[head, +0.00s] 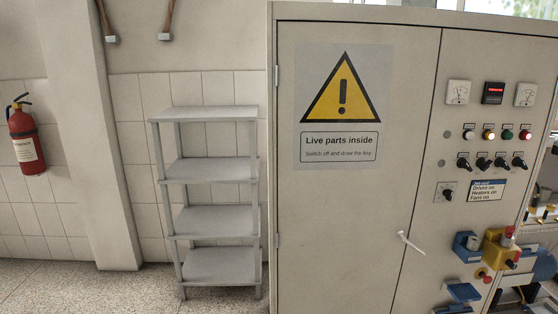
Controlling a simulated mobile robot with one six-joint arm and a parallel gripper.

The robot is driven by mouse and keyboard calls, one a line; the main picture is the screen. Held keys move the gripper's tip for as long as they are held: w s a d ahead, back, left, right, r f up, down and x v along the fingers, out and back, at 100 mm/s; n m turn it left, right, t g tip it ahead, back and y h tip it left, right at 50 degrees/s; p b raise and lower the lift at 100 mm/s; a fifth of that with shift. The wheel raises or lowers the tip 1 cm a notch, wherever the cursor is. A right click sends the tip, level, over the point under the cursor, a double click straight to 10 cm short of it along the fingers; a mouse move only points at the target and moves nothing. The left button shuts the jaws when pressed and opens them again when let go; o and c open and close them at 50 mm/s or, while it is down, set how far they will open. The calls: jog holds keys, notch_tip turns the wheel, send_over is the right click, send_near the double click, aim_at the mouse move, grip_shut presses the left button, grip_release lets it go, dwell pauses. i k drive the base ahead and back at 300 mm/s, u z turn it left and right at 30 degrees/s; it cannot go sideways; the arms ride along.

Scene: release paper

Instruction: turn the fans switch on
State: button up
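A grey control cabinet (400,60) fills the right half of the head view. On its right door is a row of black rotary switches (501,162) below a row of indicator lamps (489,134). Another black rotary switch (447,193) sits lower left, beside a label plate (486,191) that lists drives, heaters and fans on. I cannot tell which knob is the fans switch; no separate readable names show under the knobs. My gripper is not in view.
A white handle (411,242) sticks out from the cabinet. Blue and yellow boxes (498,250) project at lower right. Some speckled floor shows at lower left.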

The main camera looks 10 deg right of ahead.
aim_at(520, 163)
jog(key=z, duration=4.65)
jog(key=i, duration=0.1)
jog(key=u, duration=2.6)
jog(key=i, duration=1)
